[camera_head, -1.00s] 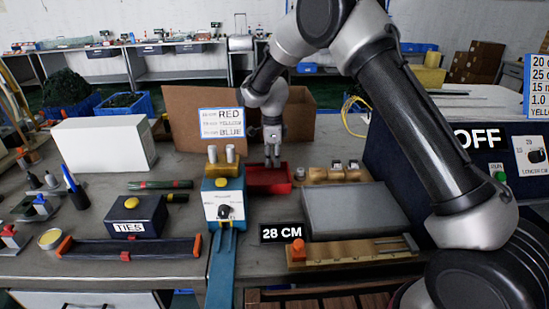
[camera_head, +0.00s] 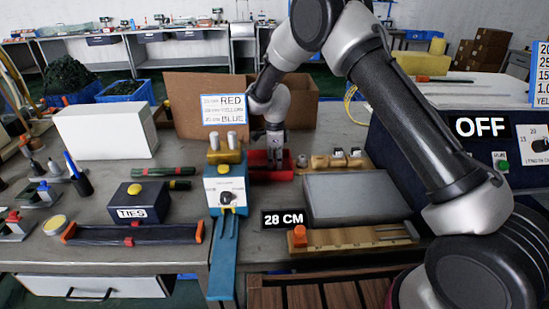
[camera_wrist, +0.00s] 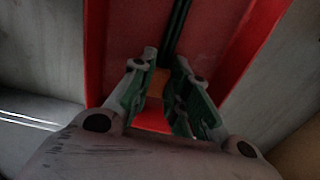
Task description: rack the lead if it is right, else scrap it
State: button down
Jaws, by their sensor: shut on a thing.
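My gripper (camera_head: 275,158) points down into the red tray (camera_head: 258,174) behind the blue-and-white machine. In the wrist view its fingers (camera_wrist: 160,88) are closed around a small orange-tan piece (camera_wrist: 158,82), low inside the red tray (camera_wrist: 96,50). A dark cable-like lead (camera_wrist: 178,28) runs away from between the fingers along the tray. I take the orange piece as part of this lead; its full length and far end are hidden. A card (camera_head: 223,109) lists RED, YELLOW and BLUE, its small figures unreadable. A black sign (camera_head: 284,219) reads 28 CM.
The blue-and-white machine (camera_head: 225,190) stands close in front of the tray. A grey block (camera_head: 352,197) and a wooden fixture (camera_head: 352,238) lie to the right. The TIES box (camera_head: 140,202) is left. A cardboard box (camera_head: 190,104) stands behind. An OFF panel (camera_head: 480,128) is at right.

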jog(key=c, duration=1.3)
grip_release()
